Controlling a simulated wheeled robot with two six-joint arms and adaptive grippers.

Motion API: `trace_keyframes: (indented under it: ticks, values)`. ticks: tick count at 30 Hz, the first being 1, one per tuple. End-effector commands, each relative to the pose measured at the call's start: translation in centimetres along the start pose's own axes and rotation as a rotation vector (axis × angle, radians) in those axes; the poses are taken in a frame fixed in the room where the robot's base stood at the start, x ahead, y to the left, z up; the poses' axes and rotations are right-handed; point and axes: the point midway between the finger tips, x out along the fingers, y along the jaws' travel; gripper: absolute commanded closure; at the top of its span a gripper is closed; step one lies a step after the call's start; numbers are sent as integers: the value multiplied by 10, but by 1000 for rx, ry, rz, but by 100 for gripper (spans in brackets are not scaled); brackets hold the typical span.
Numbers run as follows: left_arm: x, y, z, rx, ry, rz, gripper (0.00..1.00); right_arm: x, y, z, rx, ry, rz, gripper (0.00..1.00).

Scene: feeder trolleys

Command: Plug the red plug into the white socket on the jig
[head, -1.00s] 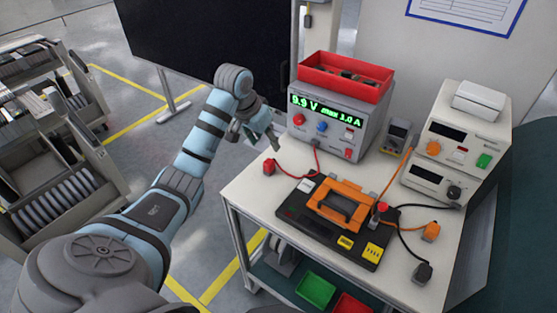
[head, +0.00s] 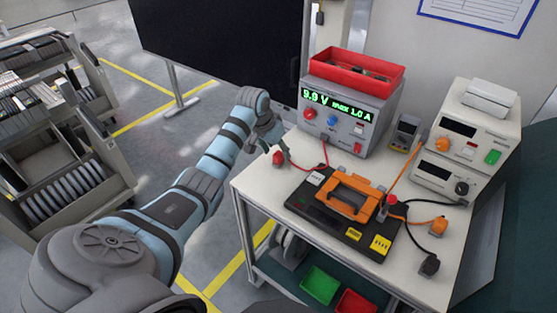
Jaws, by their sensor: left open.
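The red plug (head: 278,158) lies at the back left edge of the white table, on a red cable that runs to the power supply. My left gripper (head: 281,149) is open at the plug, its fingers just above or around it; I cannot tell whether they touch. The jig (head: 300,200) is a black board with an orange frame (head: 345,199) in the middle of the table. A small white part (head: 315,178) at its back left corner may be the white socket; its detail is too small to tell. My right gripper is not in view.
The power supply (head: 345,125) carries a red bin (head: 352,72) behind the jig. A red-topped piece (head: 391,200) stands at the jig's right, near orange and black plugs (head: 438,226) and their cables. White instruments (head: 465,140) stand at the right. The table's front left is clear.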

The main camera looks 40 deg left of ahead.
Motion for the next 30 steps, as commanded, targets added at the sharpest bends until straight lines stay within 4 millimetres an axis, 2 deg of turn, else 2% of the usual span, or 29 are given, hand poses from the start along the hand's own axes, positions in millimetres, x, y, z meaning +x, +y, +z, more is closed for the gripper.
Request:
trace_keyframes:
  ticks: [5,12,15,26,30]
  values:
    - [3,-1,0,-1,-1,1,52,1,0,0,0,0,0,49]
    - [40,-5,3,-2,-1,2,52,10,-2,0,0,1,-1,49]
    - [50,-6,3,-1,-1,0,52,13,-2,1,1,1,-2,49]
    - [51,-6,3,0,0,-1,52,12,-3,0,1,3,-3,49]
    - [51,-6,3,0,0,-1,74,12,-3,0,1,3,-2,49]
